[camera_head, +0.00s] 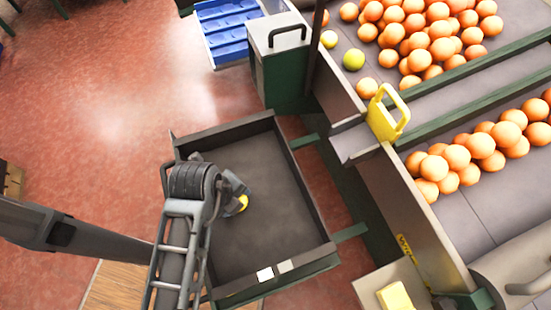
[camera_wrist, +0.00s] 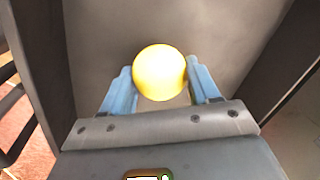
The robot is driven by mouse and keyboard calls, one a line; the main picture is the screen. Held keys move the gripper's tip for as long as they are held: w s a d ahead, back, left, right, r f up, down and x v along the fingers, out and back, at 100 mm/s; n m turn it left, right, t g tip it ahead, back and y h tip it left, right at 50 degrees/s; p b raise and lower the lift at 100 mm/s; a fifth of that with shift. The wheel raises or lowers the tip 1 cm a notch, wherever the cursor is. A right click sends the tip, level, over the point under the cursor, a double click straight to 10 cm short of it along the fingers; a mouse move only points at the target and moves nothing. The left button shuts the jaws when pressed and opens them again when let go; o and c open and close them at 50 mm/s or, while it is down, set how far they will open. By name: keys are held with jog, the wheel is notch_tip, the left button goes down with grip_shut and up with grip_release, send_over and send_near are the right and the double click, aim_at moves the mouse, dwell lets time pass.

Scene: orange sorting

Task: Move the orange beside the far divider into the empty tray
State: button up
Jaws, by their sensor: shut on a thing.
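My gripper (camera_wrist: 160,85) is shut on a yellow-orange fruit (camera_wrist: 160,72), with a blue finger on each side of it. The fruit is over the empty tray (camera_head: 265,175), a dark metal tray with raised walls; its floor also shows in the wrist view (camera_wrist: 225,25). In the head view my gripper (camera_head: 238,197) is inside the tray's outline, at its left side, and the held fruit (camera_head: 243,203) shows only in part. I cannot tell whether the fruit touches the tray floor. No other fruit shows in the tray.
Many oranges (camera_head: 440,45) lie on the sorting table at the upper right, and more (camera_head: 480,145) lie past a green divider (camera_head: 465,115). A yellow holder (camera_head: 387,115) stands on the table edge. A blue crate (camera_head: 228,30) and a green cabinet (camera_head: 283,75) are behind the tray.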

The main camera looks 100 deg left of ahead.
dwell(0.4)
jog(key=o, duration=1.4)
jog(key=shift+c, duration=0.2)
jog(key=shift+r, duration=0.1)
jog(key=shift+p+v, duration=2.4)
jog(key=shift+p, duration=0.25)
jog(key=a+v, duration=0.1)
jog(key=v, duration=0.5)
jog(key=shift+w+r+p, duration=0.35)
jog(key=shift+r, duration=0.2)
